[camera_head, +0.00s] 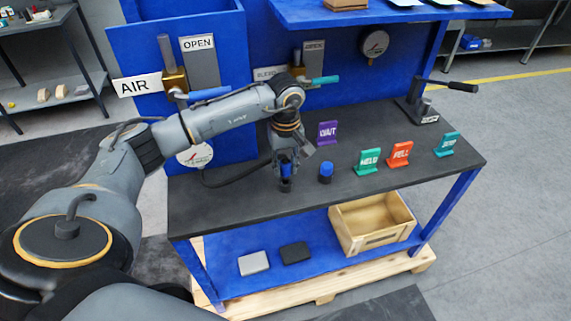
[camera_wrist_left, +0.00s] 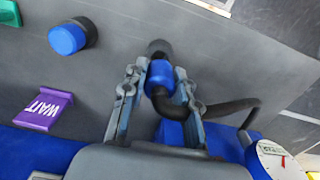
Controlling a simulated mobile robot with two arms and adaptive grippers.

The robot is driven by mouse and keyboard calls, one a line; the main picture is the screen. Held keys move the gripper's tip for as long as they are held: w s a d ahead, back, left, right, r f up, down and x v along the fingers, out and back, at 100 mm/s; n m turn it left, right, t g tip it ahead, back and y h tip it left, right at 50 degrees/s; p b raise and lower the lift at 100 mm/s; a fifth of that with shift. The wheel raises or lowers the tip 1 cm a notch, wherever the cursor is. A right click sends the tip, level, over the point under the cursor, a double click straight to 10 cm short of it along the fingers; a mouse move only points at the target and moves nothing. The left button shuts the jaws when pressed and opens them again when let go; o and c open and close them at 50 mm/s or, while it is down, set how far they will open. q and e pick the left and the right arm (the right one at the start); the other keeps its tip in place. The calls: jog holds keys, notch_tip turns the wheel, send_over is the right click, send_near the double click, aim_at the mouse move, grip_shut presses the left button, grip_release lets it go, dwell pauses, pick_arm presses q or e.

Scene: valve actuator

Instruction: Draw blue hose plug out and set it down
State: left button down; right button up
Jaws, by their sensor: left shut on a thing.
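My left gripper (camera_head: 286,180) is over the front left of the dark bench top, pointing down. It is shut on the blue hose plug (camera_wrist_left: 160,76), with one finger on each side in the left wrist view. A black hose (camera_wrist_left: 222,107) runs from the plug off to one side. A dark round socket (camera_wrist_left: 159,47) is right at the plug's far end; I cannot tell whether the plug is still seated in it. In the head view the fingers hide most of the plug. My right gripper is in neither view.
A second dark fitting with a blue cap (camera_head: 326,172) stands just right of the gripper. A purple WAIT sign (camera_head: 328,132), a green sign (camera_head: 369,161) and a red sign (camera_head: 400,154) stand on the bench. A blue panel with valves and a gauge is behind.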

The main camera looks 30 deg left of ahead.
aim_at(285, 174)
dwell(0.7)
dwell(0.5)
pick_arm(q)
jog(key=shift+b, duration=0.65)
dwell(0.3)
jog(key=shift+f+b, duration=0.4)
jog(key=shift+f+b, duration=1.15)
jog(key=shift+f, duration=0.1)
jog(key=c, duration=0.9)
grip_release()
jog(key=shift+r, duration=0.1)
jog(key=shift+c, duration=0.2)
jog(key=shift+r, duration=0.1)
notch_tip(285, 174, up, 12)
jog(key=shift+f, duration=0.1)
